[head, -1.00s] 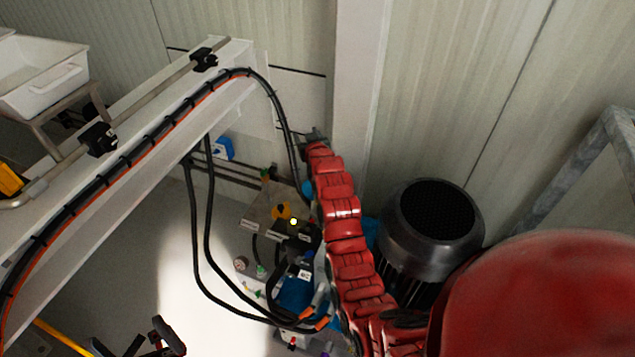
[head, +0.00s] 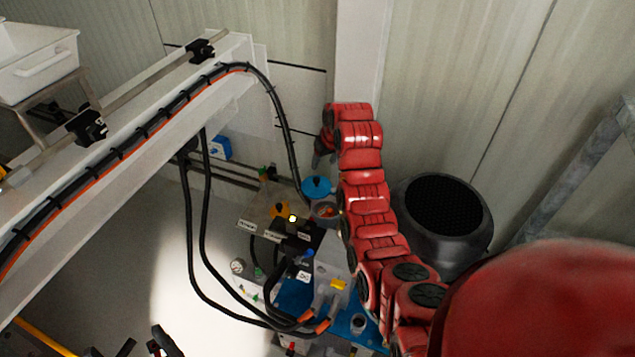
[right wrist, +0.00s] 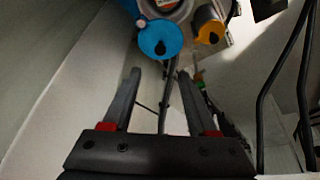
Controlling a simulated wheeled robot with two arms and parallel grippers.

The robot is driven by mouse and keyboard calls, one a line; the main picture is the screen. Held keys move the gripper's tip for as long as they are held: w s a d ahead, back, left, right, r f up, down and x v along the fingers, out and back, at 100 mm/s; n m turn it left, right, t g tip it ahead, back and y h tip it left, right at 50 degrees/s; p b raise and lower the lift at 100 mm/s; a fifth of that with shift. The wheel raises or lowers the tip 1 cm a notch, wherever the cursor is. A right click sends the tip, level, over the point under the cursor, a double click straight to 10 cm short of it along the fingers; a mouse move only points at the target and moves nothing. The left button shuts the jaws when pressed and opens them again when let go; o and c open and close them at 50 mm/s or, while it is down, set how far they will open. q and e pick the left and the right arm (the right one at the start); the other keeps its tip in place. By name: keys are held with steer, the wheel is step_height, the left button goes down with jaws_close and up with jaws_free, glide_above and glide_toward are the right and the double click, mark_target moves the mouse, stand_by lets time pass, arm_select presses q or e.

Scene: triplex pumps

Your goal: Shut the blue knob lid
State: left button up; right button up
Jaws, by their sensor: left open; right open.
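The blue knob lid (head: 317,187) stands open just behind a small round pot (head: 325,210) with something orange inside. In the right wrist view the lid (right wrist: 160,38) shows as a round blue disc with a dark knob, beyond the fingertips. My right gripper (head: 318,164) is just above and behind the lid, partly hidden by its own arm. In the right wrist view its two fingers (right wrist: 160,76) are apart with nothing held, and do not appear to touch the lid. My left gripper (head: 145,346) is open at the bottom left edge, far from the lid.
A yellow lid (right wrist: 210,32) is beside the blue one. A black motor (head: 440,220) stands right of my right arm. Black hoses (head: 200,240) hang left of the pump. A white beam (head: 130,140) crosses the left side, and the wall is close behind.

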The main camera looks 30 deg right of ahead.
mark_target(317, 179)
steer(key=x, duration=1.2)
steer(key=shift+w, duration=0.15)
jaws_close()
stand_by(1.2)
